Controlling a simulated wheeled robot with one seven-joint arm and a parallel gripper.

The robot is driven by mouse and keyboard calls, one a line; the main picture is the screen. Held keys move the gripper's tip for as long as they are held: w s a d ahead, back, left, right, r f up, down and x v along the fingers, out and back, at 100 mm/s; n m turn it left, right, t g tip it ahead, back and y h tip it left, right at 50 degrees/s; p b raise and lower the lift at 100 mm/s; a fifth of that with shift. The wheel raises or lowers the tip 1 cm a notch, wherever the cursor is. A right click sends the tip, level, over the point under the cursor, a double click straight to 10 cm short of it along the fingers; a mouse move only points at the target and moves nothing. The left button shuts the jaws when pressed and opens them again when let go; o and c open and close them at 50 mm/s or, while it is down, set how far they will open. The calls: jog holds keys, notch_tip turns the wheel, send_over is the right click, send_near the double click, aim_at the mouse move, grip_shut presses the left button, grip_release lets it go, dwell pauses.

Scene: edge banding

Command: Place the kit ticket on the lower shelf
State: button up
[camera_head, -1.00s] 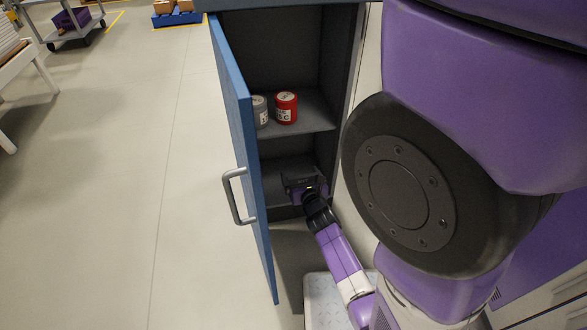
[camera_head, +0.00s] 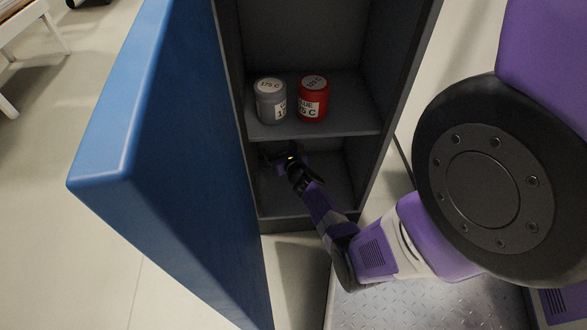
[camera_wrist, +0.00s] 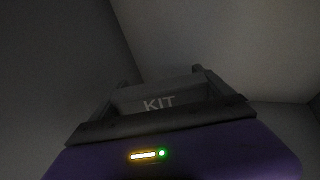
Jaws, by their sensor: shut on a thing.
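The kit ticket (camera_wrist: 160,102) is a dark piece marked "KIT", seen in the wrist view between the fingers of my gripper (camera_wrist: 158,84). The gripper is shut on it. In the head view my gripper (camera_head: 274,156) is inside the cabinet's lower compartment, towards its left side, beneath the middle board. The lower shelf (camera_head: 334,182) is the dark floor of that compartment, bare to the right of my arm. The ticket is too dark to make out in the head view, and I cannot tell whether it touches the shelf.
A grey can (camera_head: 270,103) and a red can (camera_head: 312,104) stand on the middle board (camera_head: 350,118) above my gripper. The blue cabinet door (camera_head: 185,150) stands open at the left. The cabinet's right wall (camera_head: 402,90) bounds the opening.

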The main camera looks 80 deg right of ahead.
jog(key=shift+f+b, duration=2.8)
jog(key=shift+f, duration=1.25)
jog(key=shift+f, duration=0.15)
jog(key=o, duration=1.1)
jog(key=shift+c, duration=0.2)
jog(key=shift+s+a+r, duration=0.1)
jog(key=shift+a+r, duration=0.05)
jog(key=shift+r, duration=0.05)
jog(key=p+v, duration=0.3)
jog(key=v, duration=0.8)
jog(key=shift+s+a+r+p, duration=0.15)
jog(key=shift+s+a+p, duration=0.1)
jog(key=shift+p, duration=0.1)
